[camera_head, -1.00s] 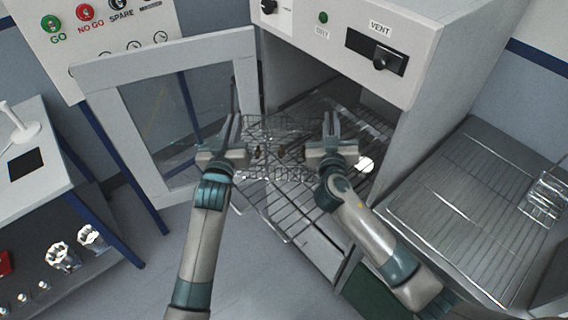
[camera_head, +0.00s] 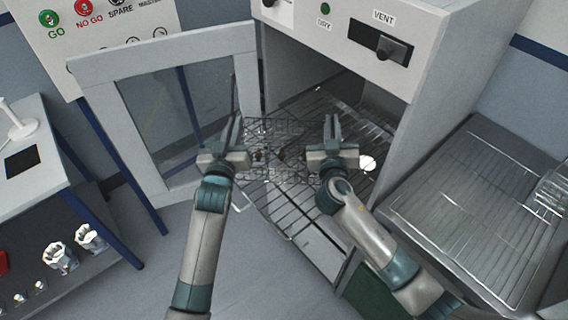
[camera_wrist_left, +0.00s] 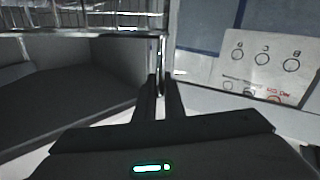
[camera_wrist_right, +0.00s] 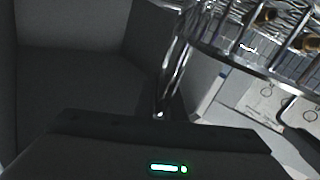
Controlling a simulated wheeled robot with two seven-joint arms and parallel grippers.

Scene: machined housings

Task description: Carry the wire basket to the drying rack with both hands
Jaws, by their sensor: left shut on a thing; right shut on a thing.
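The wire basket (camera_head: 281,152) is held between my two grippers in front of the open oven, with small brownish parts inside. My left gripper (camera_head: 233,130) is shut on its left side, and my right gripper (camera_head: 332,130) is shut on its right side. The basket wires fill the upper left of the left wrist view (camera_wrist_left: 90,22) and the upper right of the right wrist view (camera_wrist_right: 258,62). The drying rack (camera_head: 470,225), a wire grid over a metal tray, stands at the right. The basket is apart from it.
The oven (camera_head: 440,50) has an open door (camera_head: 160,187) on the left and a pulled-out wire shelf (camera_head: 295,220) under the basket. Clear glassware (camera_head: 552,192) stands at the drying rack's right edge; its middle is bare. A bench (camera_head: 50,180) is at the left.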

